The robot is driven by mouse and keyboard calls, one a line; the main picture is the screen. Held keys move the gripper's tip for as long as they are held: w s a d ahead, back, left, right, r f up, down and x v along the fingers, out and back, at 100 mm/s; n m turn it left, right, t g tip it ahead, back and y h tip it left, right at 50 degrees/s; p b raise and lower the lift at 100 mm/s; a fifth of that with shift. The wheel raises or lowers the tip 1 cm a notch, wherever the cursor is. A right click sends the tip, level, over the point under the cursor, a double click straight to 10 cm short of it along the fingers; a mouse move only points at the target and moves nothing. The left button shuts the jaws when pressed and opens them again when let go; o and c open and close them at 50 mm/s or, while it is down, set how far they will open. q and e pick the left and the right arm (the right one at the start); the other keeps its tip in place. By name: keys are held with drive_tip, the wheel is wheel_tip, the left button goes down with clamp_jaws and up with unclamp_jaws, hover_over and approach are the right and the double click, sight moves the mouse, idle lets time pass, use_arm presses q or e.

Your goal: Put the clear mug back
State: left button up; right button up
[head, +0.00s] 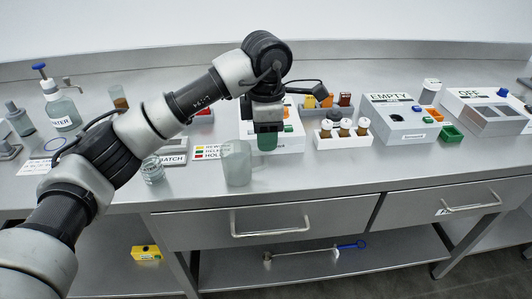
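A clear, frosted mug (237,163) stands upright on the steel bench near its front edge, in the middle of the head view. My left gripper (267,128) points down just right of the mug and above it, apart from it in the picture. A green piece (267,142) shows directly below the fingers. I cannot tell whether the gripper touches it, or whether the fingers are open or shut. My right gripper is not in view.
A white rack with capped vials (342,135) and a white box marked EMPTY (398,122) stand to the right. A pump bottle (60,108) is far left. The front strip of bench at right is clear.

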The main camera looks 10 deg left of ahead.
use_arm(q)
wheel_tip(320, 180, up, 5)
drive_tip(key=shift+f, duration=0.1)
idle(1.6)
